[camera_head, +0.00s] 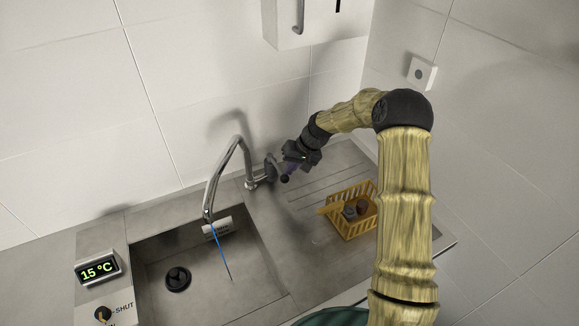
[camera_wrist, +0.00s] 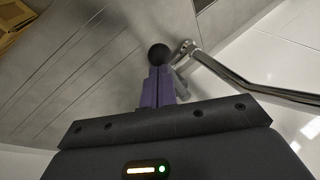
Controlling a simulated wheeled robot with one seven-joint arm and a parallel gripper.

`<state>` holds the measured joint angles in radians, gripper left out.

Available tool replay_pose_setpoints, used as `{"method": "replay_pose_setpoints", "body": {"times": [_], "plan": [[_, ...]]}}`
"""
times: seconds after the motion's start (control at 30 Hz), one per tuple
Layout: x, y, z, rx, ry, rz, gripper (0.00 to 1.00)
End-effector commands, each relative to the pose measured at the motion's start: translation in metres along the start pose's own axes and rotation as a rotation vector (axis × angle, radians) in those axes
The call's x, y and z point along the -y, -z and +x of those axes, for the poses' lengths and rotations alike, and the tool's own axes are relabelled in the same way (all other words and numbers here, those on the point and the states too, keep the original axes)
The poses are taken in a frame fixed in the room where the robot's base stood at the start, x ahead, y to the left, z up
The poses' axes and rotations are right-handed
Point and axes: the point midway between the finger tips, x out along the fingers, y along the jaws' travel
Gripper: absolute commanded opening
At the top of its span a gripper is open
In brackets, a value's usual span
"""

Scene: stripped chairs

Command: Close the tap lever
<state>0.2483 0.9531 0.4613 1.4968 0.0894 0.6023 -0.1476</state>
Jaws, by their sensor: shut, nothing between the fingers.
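The chrome tap (camera_head: 237,150) stands behind the sink (camera_head: 205,285), with its curved spout over the bowl. A thin blue streak (camera_head: 220,249), which looks like running water, drops from the spout into the sink. A black ball knob (camera_head: 284,179), which looks like the lever's end, is at the right of the tap body. My gripper (camera_head: 290,170) is at this knob, its purple fingers shut and empty. In the wrist view the knob (camera_wrist: 159,54) is right at the tips of my gripper (camera_wrist: 158,70); I cannot tell whether they touch. The lever's stem is mostly hidden.
A yellow basket (camera_head: 345,230) with small items stands on the drainboard at the right. A display (camera_head: 97,269) reading 15 °C and a knob (camera_head: 103,314) marked SHUT are at the left. A wall cabinet (camera_head: 330,22) hangs above. Walls close in behind and right.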

Motion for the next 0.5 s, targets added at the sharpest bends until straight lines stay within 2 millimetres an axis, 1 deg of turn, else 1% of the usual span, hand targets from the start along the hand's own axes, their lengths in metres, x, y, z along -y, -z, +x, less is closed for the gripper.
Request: {"method": "replay_pose_setpoints", "body": {"times": [0.03, 0.07, 0.1, 0.3, 0.4, 0.5], "plan": [[-0.003, -0.002, 0.006, 0.000, 0.000, 0.000, 0.00], [-0.004, -0.002, 0.006, 0.000, 0.000, 0.000, 0.00], [-0.002, -0.001, 0.003, 0.000, 0.000, 0.000, 0.00], [-0.001, -0.001, 0.002, 0.000, 0.000, 0.000, 0.00], [-0.001, 0.001, -0.002, 0.000, 0.000, 0.000, 0.00], [0.000, 0.006, -0.011, -0.002, 0.000, -0.001, 0.00]]}}
